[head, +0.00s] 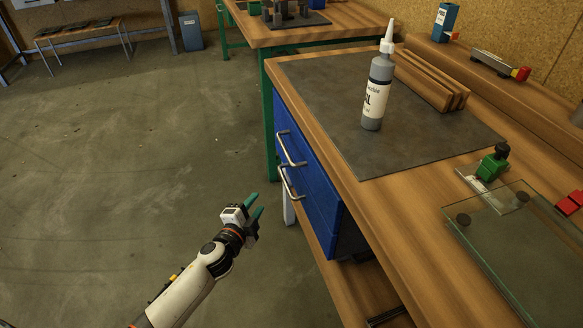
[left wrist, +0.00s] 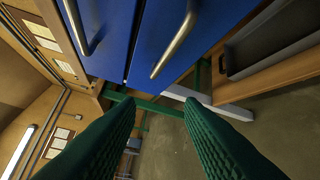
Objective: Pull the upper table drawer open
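The blue upper table drawer (head: 284,118) is in the drawer block under the worktop in the head view, and looks closed. Its metal bar handle (head: 291,150) sits above the similar lower drawer handle (head: 290,183). In the turned left wrist view, the upper handle (left wrist: 76,25) is at the left and the lower handle (left wrist: 177,40) is nearer the middle. My left gripper (head: 257,206) is open and empty, with green fingers, left of and below the handles and apart from them. The gripper (left wrist: 160,108) also shows open in the left wrist view. My right gripper is not in view.
The wooden worktop (head: 400,218) holds a dark mat (head: 430,135), a grey bottle (head: 378,95), wooden strips (head: 430,78), a green clamp (head: 493,163) and a glass pane (head: 520,240). A lower wooden shelf (head: 345,285) juts out below the drawers. The floor at left is clear.

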